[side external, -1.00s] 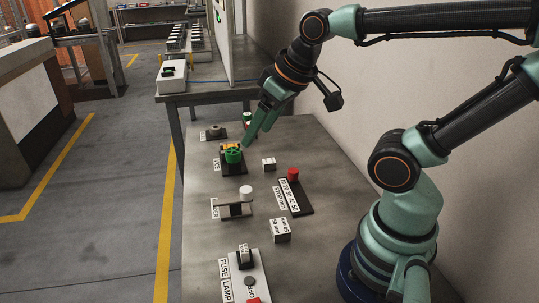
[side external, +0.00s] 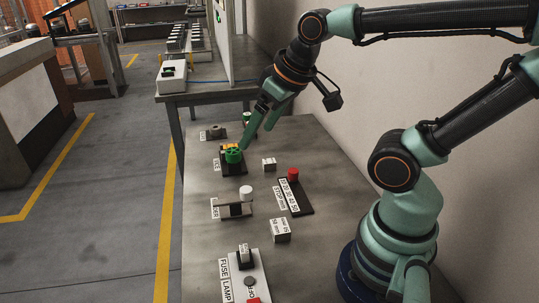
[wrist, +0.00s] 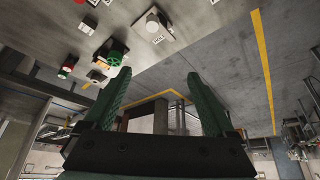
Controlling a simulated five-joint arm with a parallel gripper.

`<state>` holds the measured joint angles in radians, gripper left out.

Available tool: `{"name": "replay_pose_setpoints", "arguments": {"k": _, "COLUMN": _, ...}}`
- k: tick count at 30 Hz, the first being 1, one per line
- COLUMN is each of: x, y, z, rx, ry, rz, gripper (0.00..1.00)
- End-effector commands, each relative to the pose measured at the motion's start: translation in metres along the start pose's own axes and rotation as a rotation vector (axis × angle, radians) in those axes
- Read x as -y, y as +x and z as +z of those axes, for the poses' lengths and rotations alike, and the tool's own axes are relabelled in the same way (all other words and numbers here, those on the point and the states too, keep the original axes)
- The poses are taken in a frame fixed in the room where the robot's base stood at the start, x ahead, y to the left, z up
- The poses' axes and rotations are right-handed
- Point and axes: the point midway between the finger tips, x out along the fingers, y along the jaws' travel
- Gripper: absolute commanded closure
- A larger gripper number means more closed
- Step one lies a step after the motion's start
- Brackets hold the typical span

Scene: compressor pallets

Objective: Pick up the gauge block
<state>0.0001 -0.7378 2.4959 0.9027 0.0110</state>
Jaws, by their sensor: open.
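Two small pale blocks with printed labels lie on the grey table. One block (side external: 269,164) is right of the green handwheel, and the other block (side external: 281,230) is nearer the front. The print is too small to tell which is the gauge block. My gripper (side external: 258,137) is in the air, fingers pointing down, beside and above the handwheel, apart from both blocks. In the wrist view my gripper (wrist: 159,76) is open with nothing between its fingers. A small pale block (wrist: 86,27) also shows there at the upper left.
A green handwheel (side external: 233,156) on a dark base stands near my fingers. A red-knobbed slider plate (side external: 296,196), a white-knobbed fixture (side external: 235,210) and a fuse-lamp panel (side external: 246,276) are also on the table. A wall runs along the right. Bare table lies between the fixtures.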

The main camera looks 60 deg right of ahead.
Motion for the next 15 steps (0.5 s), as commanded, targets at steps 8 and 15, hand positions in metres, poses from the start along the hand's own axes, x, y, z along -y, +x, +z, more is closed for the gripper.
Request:
{"name": "replay_pose_setpoints", "arguments": {"k": 8, "x": -0.002, "y": 0.035, "z": 0.018, "rx": 0.242, "ry": 0.211, "rz": 0.03, "gripper": 0.1}}
{"name": "replay_pose_setpoints", "arguments": {"k": 15, "x": -0.004, "y": 0.073, "z": 0.046, "rx": 0.507, "ry": 0.46, "rz": 0.127, "gripper": 0.1}}
